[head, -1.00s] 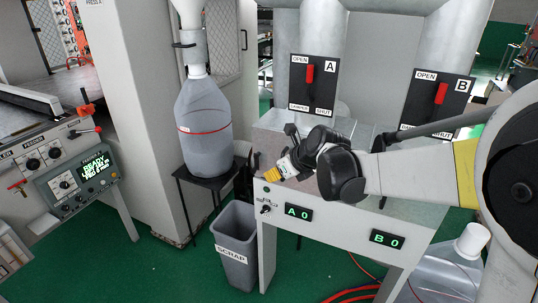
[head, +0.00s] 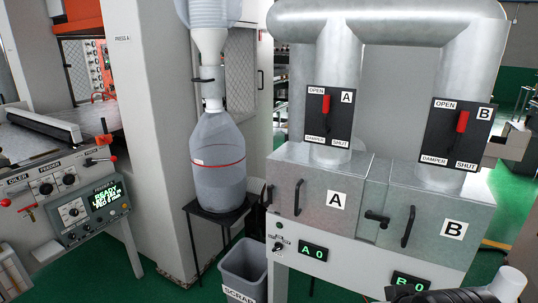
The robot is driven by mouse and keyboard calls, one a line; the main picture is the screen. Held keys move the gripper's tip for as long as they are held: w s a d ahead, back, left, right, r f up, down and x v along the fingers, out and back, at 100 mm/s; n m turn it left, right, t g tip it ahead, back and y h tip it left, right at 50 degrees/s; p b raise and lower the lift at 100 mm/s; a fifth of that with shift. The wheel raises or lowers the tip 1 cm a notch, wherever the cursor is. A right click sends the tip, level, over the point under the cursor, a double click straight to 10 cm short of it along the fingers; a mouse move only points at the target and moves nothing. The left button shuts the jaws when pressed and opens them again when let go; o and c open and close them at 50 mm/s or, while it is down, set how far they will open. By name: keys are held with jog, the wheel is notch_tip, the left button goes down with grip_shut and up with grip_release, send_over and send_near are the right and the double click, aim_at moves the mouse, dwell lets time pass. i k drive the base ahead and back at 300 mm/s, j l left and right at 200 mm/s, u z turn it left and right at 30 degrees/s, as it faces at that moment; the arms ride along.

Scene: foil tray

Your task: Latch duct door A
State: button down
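Duct door A (head: 320,215) is the grey metal front with a white A label (head: 337,200) on the left box below the pipes. It looks flush with its box. A dark upright pull handle (head: 298,198) is on its left part. A small dark latch piece (head: 268,196) stands roughly upright at its left edge; I cannot tell whether it is engaged. Another dark latch (head: 377,217) lies roughly level between doors A and B. My gripper is out of view.
Door B (head: 430,240), with its own handle (head: 407,227), is to the right. Red damper levers A (head: 326,104) and B (head: 462,122) point up, toward OPEN. A scrap bin (head: 243,270) and a jug (head: 218,165) on a stand are at left. A dark ribbed part shows at bottom right.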

aim_at(270, 187)
jog(key=j+u, duration=0.25)
jog(key=u, duration=0.15)
jog(key=j+u, duration=0.4)
jog(key=k+l, duration=0.05)
jog(key=l, duration=0.05)
